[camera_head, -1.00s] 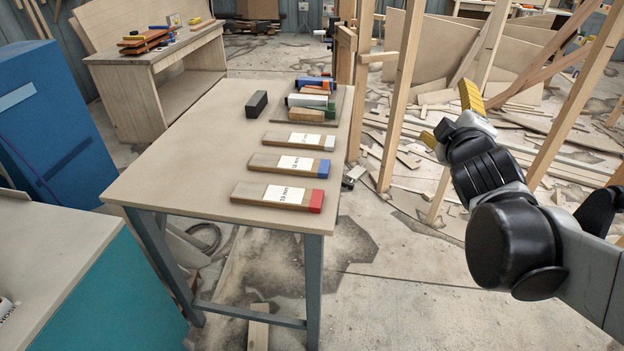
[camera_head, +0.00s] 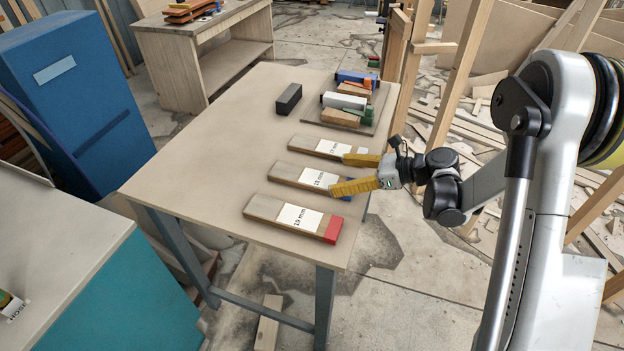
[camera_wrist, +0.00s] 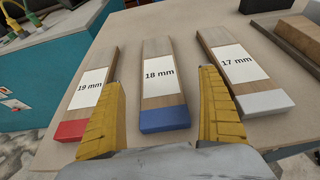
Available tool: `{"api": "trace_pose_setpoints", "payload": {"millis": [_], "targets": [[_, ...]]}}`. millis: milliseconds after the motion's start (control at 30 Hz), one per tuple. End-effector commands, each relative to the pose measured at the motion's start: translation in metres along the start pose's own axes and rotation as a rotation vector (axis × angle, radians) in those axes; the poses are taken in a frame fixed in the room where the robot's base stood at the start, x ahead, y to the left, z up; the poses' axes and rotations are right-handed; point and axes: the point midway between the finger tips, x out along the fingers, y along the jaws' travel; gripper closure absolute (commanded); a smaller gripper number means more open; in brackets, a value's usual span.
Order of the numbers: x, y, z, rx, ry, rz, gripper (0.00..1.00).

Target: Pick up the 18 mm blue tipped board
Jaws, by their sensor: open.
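The 18 mm blue tipped board (camera_head: 297,174) lies flat on the table, between the red tipped 19 mm board (camera_head: 266,208) and the white tipped 17 mm board (camera_head: 308,143). In the wrist view the 18 mm board (camera_wrist: 157,96) points away from me, with its blue end nearest. My gripper (camera_head: 338,173) is open and empty, its yellow fingers reaching in from the right over the tipped ends. In the wrist view my gripper (camera_wrist: 162,78) has one finger on each side of the blue end. I cannot tell how high the fingers are above the table.
The 19 mm board (camera_wrist: 90,93) and 17 mm board (camera_wrist: 240,75) lie close on either side. A black block (camera_head: 289,99) and a tray (camera_head: 313,116) of several blocks are farther back. The table's left part (camera_head: 205,150) is clear.

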Motion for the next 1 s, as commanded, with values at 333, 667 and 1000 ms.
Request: {"api": "trace_pose_setpoints", "payload": {"millis": [333, 667, 1000], "targets": [[0.042, 0.002, -0.003, 0.001, -0.002, -0.001, 0.12], [0.082, 0.004, -0.004, 0.002, -0.002, -0.002, 0.12], [0.081, 0.004, -0.003, 0.003, -0.003, -0.003, 0.66]]}}
